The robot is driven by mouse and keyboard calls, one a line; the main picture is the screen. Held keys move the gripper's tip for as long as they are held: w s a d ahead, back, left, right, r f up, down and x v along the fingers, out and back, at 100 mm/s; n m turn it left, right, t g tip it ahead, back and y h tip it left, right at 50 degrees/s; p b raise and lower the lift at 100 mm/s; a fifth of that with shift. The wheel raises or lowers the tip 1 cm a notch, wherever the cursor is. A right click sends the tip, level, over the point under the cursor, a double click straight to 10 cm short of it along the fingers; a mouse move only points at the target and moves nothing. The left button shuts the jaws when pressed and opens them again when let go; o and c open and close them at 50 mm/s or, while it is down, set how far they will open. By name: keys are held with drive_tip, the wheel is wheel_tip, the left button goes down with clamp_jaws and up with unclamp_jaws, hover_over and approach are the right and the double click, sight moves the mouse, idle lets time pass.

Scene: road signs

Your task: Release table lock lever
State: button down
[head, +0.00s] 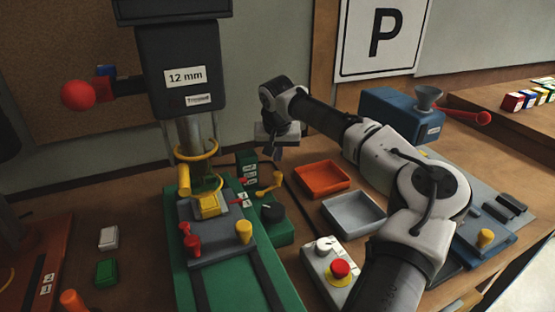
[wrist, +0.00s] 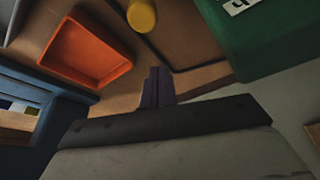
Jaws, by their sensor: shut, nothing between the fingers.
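A green drill press (head: 180,75) stands left of centre, with a grey table plate (head: 215,240) low on it. A yellow lever (head: 270,184) with a bent arm sticks out right of the press, beside a dark green labelled block (head: 247,168). Another yellow handle (head: 183,180) is at the column. I cannot tell which one is the table lock lever. My gripper (head: 276,153) is shut and empty, pointing down above and behind the bent yellow lever. In the wrist view its fingers (wrist: 157,86) are together, apart from a yellow rounded end (wrist: 142,15).
An orange tray (head: 322,179) and a grey tray (head: 353,213) lie right of the press. A control box with a red button (head: 340,268) is in front. A blue machine (head: 400,112) with a red-knobbed handle stands at back right. A red ball handle (head: 78,95) juts left.

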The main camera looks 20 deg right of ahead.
drive_tip(key=s, duration=0.1)
drive_tip(key=s+a, duration=0.1)
drive_tip(key=s+f+p, duration=0.1)
drive_tip(key=shift+s+a, duration=0.15)
drive_tip(key=shift+s, duration=0.1)
drive_tip(key=shift+r, duration=0.1)
drive_tip(key=shift+s+a, duration=0.1)
drive_tip(key=shift+s, duration=0.05)
